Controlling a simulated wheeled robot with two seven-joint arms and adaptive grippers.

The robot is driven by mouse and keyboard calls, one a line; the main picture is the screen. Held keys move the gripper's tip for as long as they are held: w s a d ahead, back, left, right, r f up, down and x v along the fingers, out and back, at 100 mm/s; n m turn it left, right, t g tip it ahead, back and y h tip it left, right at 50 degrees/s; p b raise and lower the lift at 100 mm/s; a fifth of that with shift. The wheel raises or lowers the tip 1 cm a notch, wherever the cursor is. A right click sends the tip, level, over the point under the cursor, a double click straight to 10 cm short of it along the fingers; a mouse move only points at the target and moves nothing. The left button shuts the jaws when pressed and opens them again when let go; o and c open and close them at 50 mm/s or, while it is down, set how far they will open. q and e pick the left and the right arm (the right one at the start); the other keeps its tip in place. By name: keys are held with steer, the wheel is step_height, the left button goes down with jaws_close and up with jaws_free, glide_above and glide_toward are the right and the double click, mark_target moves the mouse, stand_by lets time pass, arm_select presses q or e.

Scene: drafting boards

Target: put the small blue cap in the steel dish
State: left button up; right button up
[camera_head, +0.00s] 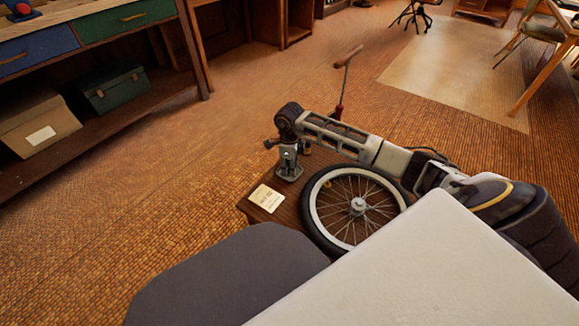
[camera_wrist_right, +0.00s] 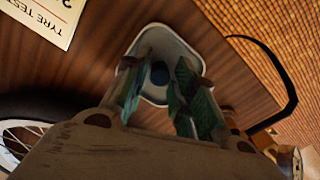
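The steel dish (camera_wrist_right: 166,34), a grey square tray with rounded corners, lies on the small wooden table; part of it shows under my right gripper in the head view (camera_head: 297,177). The small blue cap (camera_wrist_right: 160,73) shows as a dark blue disc against the dish's inside, between my fingers; it appears to lie in the dish. My right gripper (camera_head: 288,170) points down over the dish. In the wrist view its green-padded fingers stand apart, with a gap on each side of the cap. My left gripper is not in view.
A spoked wheel (camera_head: 358,205) with a black tyre lies beside the dish on the table. A printed card (camera_head: 266,198) lies at the table's left corner. A pump with a wooden handle (camera_head: 348,56) stands behind my right arm. A workbench is at the left; the floor between is clear.

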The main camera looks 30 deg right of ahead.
steer(key=shift+o, duration=0.8)
step_height(320, 180, up, 12)
stand_by(0.4)
stand_by(0.6)
